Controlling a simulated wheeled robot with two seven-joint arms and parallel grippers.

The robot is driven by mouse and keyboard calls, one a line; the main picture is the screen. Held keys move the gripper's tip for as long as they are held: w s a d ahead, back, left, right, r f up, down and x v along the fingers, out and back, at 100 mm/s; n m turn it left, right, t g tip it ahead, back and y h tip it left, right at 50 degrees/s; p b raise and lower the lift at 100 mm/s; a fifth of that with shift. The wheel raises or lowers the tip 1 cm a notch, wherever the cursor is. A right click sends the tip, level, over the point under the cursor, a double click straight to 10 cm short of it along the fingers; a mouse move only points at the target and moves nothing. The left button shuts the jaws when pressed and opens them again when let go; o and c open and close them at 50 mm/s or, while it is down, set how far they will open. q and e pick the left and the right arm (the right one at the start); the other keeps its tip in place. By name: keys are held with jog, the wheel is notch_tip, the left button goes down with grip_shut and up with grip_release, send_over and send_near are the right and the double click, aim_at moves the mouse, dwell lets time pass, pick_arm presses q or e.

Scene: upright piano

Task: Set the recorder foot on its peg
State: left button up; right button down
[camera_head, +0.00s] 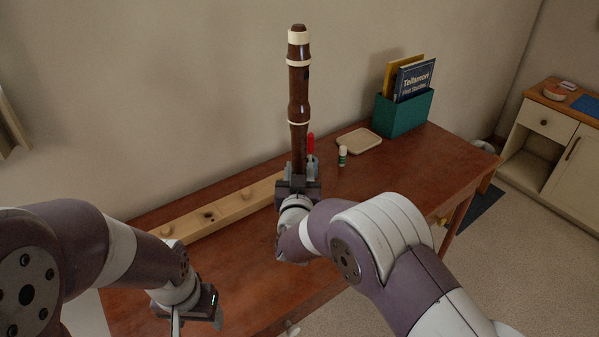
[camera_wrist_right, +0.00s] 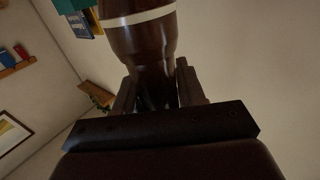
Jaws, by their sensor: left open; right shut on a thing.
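The recorder (camera_head: 299,100) is dark brown with cream rings and stands upright in the head view. My right gripper (camera_head: 298,180) is shut on its lower part. In the right wrist view the recorder (camera_wrist_right: 140,50) rises from between the fingers of my right gripper (camera_wrist_right: 158,90). Its lower end is hidden behind the gripper and arm. A pale wooden rail (camera_head: 235,205) lies along the back of the table, with a dark hole and small knobs on top; I cannot tell which is the peg. My left gripper (camera_head: 195,315) is open and empty, low over the table's front left.
The reddish-brown table (camera_head: 400,175) holds a small bottle (camera_head: 342,155), a cream tray (camera_head: 358,140) and a green box of books (camera_head: 403,112) at the back right. A red-handled tool (camera_head: 310,146) stands in a cup behind my right gripper. The table's right side is clear.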

jog(key=shift+f+b, duration=0.55)
jog(key=shift+f, duration=0.1)
dwell(0.8)
jog(key=c, duration=0.6)
grip_release()
jog(key=s, duration=1.2)
jog(key=shift+s+a, duration=0.25)
jog(key=shift+s, duration=0.1)
jog(key=shift+f, duration=0.1)
